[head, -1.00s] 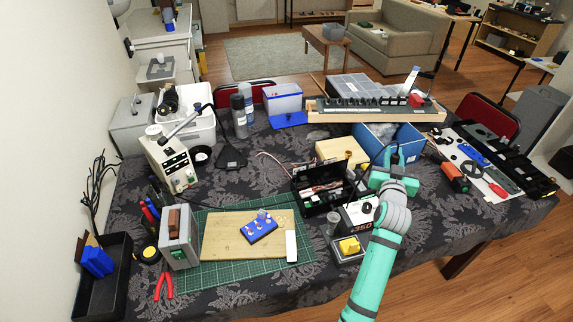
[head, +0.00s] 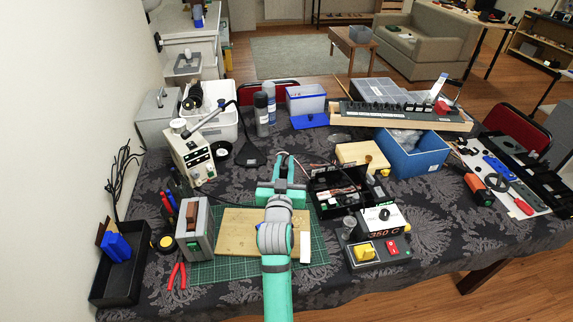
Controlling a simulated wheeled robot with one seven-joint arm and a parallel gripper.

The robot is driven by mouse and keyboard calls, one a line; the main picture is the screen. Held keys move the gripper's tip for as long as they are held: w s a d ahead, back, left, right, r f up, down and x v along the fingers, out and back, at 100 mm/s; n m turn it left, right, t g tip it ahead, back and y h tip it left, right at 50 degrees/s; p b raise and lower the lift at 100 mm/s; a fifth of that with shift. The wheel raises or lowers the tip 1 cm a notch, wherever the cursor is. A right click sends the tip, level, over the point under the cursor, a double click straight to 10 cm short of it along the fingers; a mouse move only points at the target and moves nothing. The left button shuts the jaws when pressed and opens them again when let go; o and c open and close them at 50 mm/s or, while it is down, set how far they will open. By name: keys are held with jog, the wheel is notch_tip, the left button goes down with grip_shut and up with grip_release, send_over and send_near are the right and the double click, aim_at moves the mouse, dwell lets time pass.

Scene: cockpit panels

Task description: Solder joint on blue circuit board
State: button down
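My gripper (head: 282,172) is over the back edge of the wooden board, beside the black open box. The wooden board (head: 235,243) lies on the green cutting mat (head: 238,269). My arm covers the middle of the board, and the blue circuit board is not visible there now. The soldering station (head: 377,226), reading 350 C, stands to the right with a yellow sponge (head: 364,250) in front. I cannot make out a soldering iron.
The black open box (head: 337,207) with wires stands close to my gripper's right. A microscope-like device (head: 190,152) and a grey box (head: 194,229) stand left. Red pliers (head: 177,276) lie at front left. A blue bin (head: 416,158) stands at back right.

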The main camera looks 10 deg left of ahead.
notch_tip(320, 180, down, 6)
dwell(0.6)
jog(key=shift+s, duration=0.25)
dwell(0.4)
jog(key=shift+f, duration=0.7)
dwell(1.8)
jog(key=shift+r, duration=3.6)
